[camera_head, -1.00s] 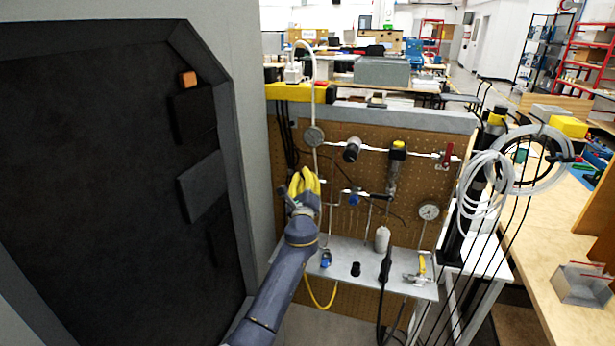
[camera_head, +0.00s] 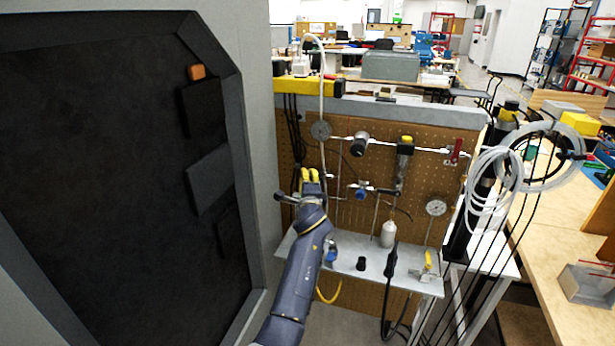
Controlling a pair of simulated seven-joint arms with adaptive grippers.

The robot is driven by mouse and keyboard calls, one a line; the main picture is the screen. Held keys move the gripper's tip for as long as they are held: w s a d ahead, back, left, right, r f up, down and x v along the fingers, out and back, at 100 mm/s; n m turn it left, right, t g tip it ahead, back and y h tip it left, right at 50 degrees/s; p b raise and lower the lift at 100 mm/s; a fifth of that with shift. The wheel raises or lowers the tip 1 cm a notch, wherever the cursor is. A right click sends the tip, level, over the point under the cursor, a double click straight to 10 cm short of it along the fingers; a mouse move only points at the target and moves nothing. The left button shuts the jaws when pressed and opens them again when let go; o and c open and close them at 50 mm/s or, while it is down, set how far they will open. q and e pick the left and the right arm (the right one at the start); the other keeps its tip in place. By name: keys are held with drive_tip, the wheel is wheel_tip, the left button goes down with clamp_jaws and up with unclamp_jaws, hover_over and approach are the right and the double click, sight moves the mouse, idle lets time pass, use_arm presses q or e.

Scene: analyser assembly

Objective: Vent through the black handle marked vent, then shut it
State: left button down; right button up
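A pegboard panel (camera_head: 345,265) carries white tubing, gauges and valves. A black lever-like handle (camera_head: 384,190) sticks out sideways beside a blue knob (camera_head: 361,194) at mid-panel. No vent marking is readable at this size. My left arm reaches up from the bottom, and its gripper (camera_head: 307,183) is at the panel's left part, left of the blue knob and apart from that black handle. Yellow pieces show at its end, and a short dark piece juts left. The fingers are too small and overlapped to tell whether they are open or hold anything. My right gripper is not in view.
A grey shelf (camera_head: 345,248) below holds a white bottle (camera_head: 389,233) and small fittings. A red-handled valve (camera_head: 455,151) and a gauge (camera_head: 436,208) are at the right. Coiled white hose (camera_head: 495,190) hangs beyond. A large dark cabinet (camera_head: 90,190) fills the left.

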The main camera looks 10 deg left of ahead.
use_arm(q)
drive_tip(key=shift+f, duration=0.1)
idle(0.5)
drive_tip(key=c, duration=1.4)
unclamp_jaws()
wheel_tip(320, 180, up, 10)
